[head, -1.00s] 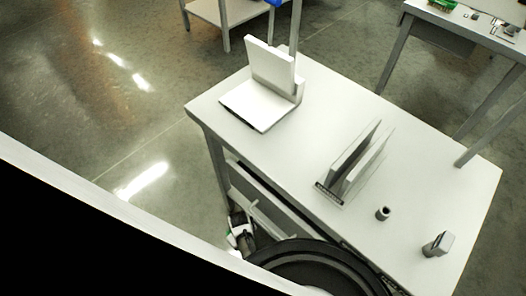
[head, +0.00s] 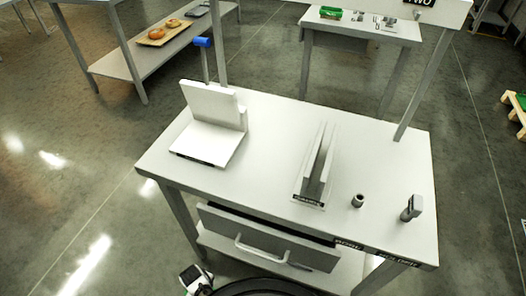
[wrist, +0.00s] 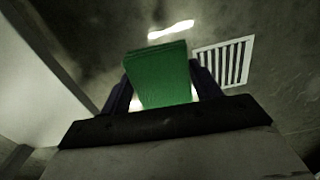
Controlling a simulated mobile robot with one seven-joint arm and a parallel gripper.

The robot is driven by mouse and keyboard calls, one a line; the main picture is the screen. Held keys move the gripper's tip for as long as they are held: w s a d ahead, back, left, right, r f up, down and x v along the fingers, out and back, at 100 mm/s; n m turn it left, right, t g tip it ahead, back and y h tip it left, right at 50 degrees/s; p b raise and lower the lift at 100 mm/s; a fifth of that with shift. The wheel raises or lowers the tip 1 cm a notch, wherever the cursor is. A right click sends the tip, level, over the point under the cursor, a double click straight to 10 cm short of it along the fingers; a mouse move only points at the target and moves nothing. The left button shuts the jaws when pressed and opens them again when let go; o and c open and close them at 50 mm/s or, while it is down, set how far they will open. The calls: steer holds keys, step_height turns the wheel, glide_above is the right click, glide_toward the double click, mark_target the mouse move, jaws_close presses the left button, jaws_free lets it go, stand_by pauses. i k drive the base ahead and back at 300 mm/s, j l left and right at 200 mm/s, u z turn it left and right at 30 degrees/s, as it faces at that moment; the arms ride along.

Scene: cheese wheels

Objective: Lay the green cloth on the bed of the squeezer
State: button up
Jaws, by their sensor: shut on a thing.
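The green cloth (wrist: 158,66) is a folded, thick rectangular pad in the wrist view. My gripper (wrist: 161,88) is shut on it, with a dark finger on each side. In the head view the squeezer (head: 212,103) stands at the left of the table, with a flat white bed (head: 205,145), an upright plate behind it and a blue-tipped lever (head: 203,42). Nothing lies on the bed. The gripper is well apart from the squeezer.
The white table (head: 270,135) also holds a rack of upright boards (head: 316,165), a small dark cup (head: 358,201) and a small grey block (head: 412,207). A drawer (head: 268,240) with a handle is under its front. A shelf with round cheeses (head: 155,33) stands behind left.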

mark_target(205, 143)
steer(key=k+j, duration=0.1)
steer(key=j, duration=0.3)
steer(key=k+j, duration=0.15)
steer(key=j, duration=0.25)
steer(key=k+j, duration=0.1)
steer(key=j, duration=0.25)
steer(key=k+j, duration=0.1)
steer(key=j, duration=0.3)
